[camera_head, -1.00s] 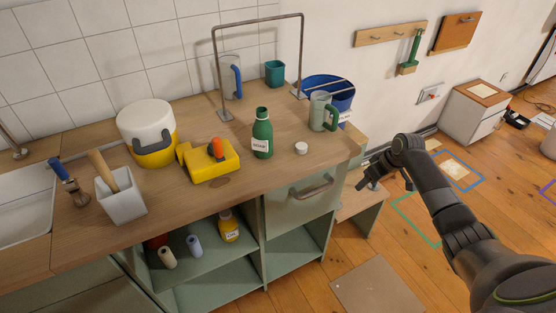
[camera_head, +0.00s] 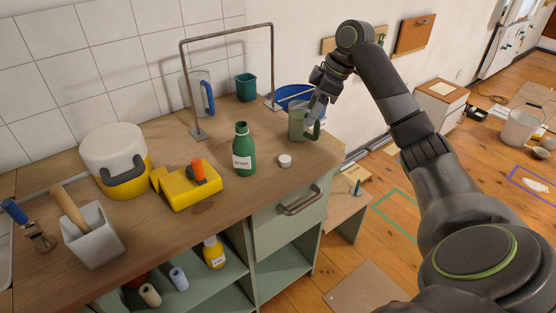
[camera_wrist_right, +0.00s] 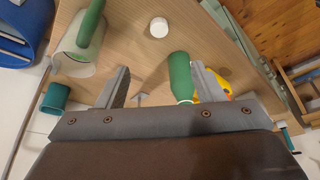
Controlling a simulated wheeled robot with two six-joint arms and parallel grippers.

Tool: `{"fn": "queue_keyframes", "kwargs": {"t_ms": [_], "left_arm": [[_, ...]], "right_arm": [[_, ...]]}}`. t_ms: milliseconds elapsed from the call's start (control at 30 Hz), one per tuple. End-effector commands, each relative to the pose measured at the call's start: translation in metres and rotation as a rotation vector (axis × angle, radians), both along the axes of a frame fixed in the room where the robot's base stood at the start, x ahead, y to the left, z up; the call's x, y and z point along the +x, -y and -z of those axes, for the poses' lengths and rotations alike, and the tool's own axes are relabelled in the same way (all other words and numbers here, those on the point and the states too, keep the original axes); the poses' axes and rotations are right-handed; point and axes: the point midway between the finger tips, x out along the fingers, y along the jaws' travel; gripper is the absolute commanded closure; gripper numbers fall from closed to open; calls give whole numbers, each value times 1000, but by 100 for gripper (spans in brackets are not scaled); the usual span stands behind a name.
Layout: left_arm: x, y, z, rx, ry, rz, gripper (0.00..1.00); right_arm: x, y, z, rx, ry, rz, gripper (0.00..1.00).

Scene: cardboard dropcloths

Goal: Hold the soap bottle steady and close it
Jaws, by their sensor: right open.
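The green soap bottle (camera_head: 243,152), with a white label, stands upright and uncapped on the wooden counter. A round white cap (camera_head: 285,161) lies on the counter to its right. My right gripper (camera_head: 318,104) is raised by the jug at the counter's right end, apart from bottle and cap. In the right wrist view its fingers are open and empty (camera_wrist_right: 160,72). That view also shows the bottle (camera_wrist_right: 180,76), partly hidden by the gripper, and the cap (camera_wrist_right: 158,27). My left gripper is not in view.
A metal frame (camera_head: 188,95), a teal cup (camera_head: 246,87) and a blue bucket (camera_head: 291,93) stand behind. A yellow block-like object (camera_head: 190,190) is left of the bottle.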

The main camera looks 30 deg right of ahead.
Motion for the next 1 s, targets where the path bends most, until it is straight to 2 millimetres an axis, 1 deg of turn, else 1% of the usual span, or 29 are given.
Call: {"fn": "queue_keyframes", "kwargs": {"t_ms": [167, 267, 367, 600, 733, 833, 1000], "left_arm": [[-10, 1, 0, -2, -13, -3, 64], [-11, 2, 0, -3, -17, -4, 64], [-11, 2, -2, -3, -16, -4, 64], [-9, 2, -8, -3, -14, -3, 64], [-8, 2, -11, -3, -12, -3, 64], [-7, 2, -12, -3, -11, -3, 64], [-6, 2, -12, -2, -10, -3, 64]], "right_arm": [[0, 0, 1, 0, -1, 2, 39], [2, -2, 7, 3, -2, 1, 39], [5, -7, 21, 4, -3, 2, 39], [18, -23, 70, 6, -5, 2, 39], [25, -30, 93, 5, -4, 3, 39], [28, -34, 106, 4, -3, 3, 39], [31, -35, 114, 2, -1, 4, 39]]}}
